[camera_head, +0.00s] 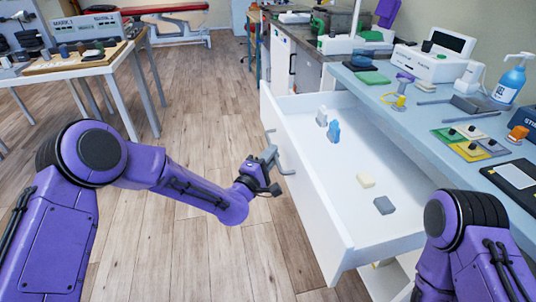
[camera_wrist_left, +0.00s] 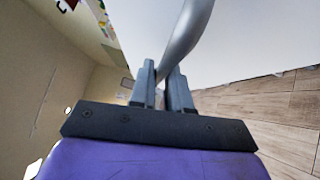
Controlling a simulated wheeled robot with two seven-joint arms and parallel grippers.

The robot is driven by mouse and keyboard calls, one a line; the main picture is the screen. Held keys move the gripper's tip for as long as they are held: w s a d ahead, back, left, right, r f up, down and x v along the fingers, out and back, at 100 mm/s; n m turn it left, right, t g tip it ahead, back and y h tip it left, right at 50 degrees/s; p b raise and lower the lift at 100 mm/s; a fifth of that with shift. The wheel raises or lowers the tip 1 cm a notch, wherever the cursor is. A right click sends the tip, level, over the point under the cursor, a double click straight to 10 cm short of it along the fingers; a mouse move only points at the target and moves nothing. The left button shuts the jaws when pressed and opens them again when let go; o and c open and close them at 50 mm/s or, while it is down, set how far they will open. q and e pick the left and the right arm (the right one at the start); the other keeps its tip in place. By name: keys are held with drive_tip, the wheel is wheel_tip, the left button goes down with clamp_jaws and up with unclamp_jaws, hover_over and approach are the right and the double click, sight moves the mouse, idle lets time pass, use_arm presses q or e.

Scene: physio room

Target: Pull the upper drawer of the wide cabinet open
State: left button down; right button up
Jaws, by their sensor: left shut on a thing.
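The white upper drawer (camera_head: 309,187) of the wide cabinet (camera_head: 437,135) stands well out from the cabinet in the head view. Its grey bar handle (camera_head: 284,160) is on the front panel, and it also shows in the left wrist view (camera_wrist_left: 187,32). My left gripper (camera_head: 268,163) is at the handle with its fingers shut around the bar. The left wrist view shows the two fingers (camera_wrist_left: 164,92) on either side of the bar. My right arm shows at the lower right, but its gripper is out of view.
Several small items lie in the drawer, among them a blue one (camera_head: 334,131) and a grey block (camera_head: 384,205). A white table (camera_head: 100,70) stands at left. The floor before the drawer is clear.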

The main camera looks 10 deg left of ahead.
use_arm(q)
drive_tip(key=shift+a, duration=0.15)
drive_tip(key=c, duration=1.2)
unclamp_jaws()
drive_tip(key=shift+o, duration=0.2)
drive_tip(key=v, duration=1)
drive_tip(key=shift+s+b, duration=0.3)
drive_tip(key=shift+a, duration=0.15)
